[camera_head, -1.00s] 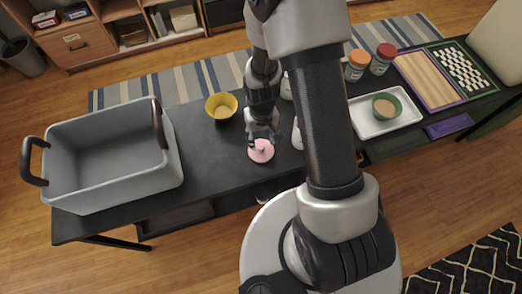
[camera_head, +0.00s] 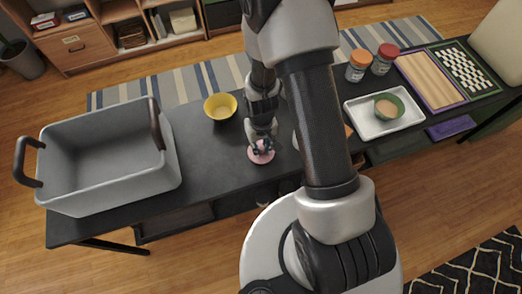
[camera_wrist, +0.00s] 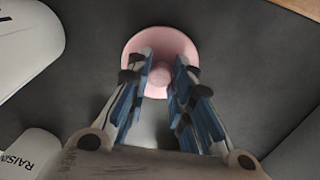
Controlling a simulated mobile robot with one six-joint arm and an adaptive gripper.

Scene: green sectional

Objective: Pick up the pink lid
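The pink lid (camera_head: 268,157) is a round disc with a small knob, lying on the dark table near its front edge. It also shows in the wrist view (camera_wrist: 181,45), with its knob (camera_wrist: 160,76) between the fingers. My gripper (camera_head: 261,147) is down over the lid, pointing at the table. In the wrist view my gripper (camera_wrist: 163,68) has its two fingers apart, one on each side of the knob. A small gap seems to show beside the knob. Part of the lid is hidden behind the fingers.
A yellow bowl (camera_head: 220,107) stands behind the lid. A large grey basket (camera_head: 112,190) stands at the left. White containers (camera_wrist: 25,45) stand close beside my gripper in the wrist view. A white tray (camera_head: 362,130) with a green bowl (camera_head: 389,106) and jars (camera_head: 359,66) are to the right.

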